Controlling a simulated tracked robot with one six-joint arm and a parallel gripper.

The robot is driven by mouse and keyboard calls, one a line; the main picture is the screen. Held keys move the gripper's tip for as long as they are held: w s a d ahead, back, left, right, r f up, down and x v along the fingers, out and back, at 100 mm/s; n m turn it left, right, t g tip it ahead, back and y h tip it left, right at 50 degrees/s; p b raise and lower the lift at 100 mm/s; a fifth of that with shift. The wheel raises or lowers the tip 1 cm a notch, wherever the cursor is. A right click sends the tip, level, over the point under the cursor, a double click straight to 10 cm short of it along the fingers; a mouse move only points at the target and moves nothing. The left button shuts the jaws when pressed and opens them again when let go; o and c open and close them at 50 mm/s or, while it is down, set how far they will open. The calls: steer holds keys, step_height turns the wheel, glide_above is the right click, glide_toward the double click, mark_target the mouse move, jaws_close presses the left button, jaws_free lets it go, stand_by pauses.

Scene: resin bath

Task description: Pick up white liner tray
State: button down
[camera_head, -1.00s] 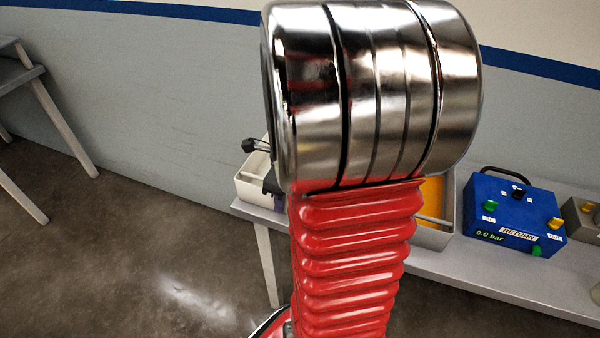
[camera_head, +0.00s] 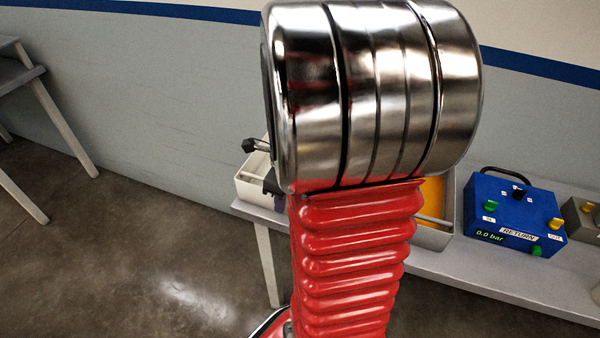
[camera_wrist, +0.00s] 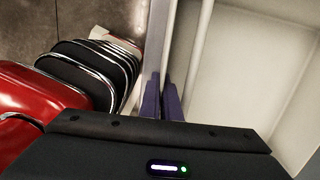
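The white liner tray (camera_wrist: 245,70) fills the right of the wrist view, its inside and pale near wall showing. In the head view only its left end (camera_head: 250,188) shows on the bench; my arm hides the rest. My gripper (camera_wrist: 162,98) has two purple fingers close together at the tray's left wall. They appear shut on that wall, with only a narrow gap between them; the contact itself is hard to see. In the head view a purple finger shows beside the tray, partly behind my arm.
The grey bench (camera_head: 480,282) runs to the right. A grey-walled container with orange inside (camera_head: 446,218) stands right of my arm. A blue control box (camera_head: 512,212) reading 0.0 bar stands farther right. Another table (camera_head: 22,75) is at far left. Open floor lies between.

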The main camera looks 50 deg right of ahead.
stand_by(0.7)
step_height(320, 180, up, 10)
steer(key=shift+r, duration=0.1)
stand_by(0.4)
stand_by(0.5)
